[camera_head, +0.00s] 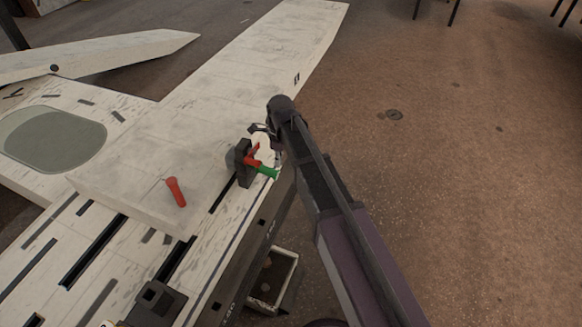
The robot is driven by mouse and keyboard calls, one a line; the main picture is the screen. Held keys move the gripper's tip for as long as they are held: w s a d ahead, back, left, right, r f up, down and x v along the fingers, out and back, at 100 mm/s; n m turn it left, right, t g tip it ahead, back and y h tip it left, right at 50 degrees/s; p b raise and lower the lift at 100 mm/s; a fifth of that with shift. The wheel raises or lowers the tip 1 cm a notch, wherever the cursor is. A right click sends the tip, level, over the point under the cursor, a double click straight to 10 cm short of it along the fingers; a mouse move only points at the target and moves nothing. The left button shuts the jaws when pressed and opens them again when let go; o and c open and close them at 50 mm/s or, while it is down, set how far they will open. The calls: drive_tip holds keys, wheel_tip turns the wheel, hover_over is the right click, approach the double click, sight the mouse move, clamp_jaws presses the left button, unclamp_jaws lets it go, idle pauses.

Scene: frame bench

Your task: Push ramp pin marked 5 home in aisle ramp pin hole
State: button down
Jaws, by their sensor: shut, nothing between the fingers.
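A red pin (176,191) stands tilted on the pale ramp panel (130,180), left of my arm. A dark upright bracket (243,165) stands at the panel's right edge. A red piece (253,155) and a green pin-like piece (267,172) show beside it, the green one pointing right. No number can be read on any pin, and the pin hole cannot be made out. My gripper (259,129) is small and partly hidden at the arm's end, close to the bracket. It is shut and holds nothing. Whether it touches the bracket or a pin cannot be told.
A long pale panel (270,55) reaches toward the back. A grey-green oval (52,140) lies at left. Dark slots cut the pale bench at lower left. A dark block (155,300) sits at the front, and an open box (275,280) stands below the edge. Brown floor is clear at right.

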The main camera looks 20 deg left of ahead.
drive_tip(key=s+d+n, duration=0.3)
drive_tip(key=d+n, duration=0.6)
drive_tip(key=d, duration=1.1)
drive_tip(key=s+d+n+t, duration=0.1)
drive_tip(key=s+d+n, duration=0.2)
drive_tip(key=d+n, duration=0.6)
drive_tip(key=shift+s+d+n+t, duration=0.15)
drive_tip(key=shift+d+n+t, duration=0.15)
drive_tip(key=shift+d, duration=5.7)
drive_tip(key=shift+s+f, duration=0.1)
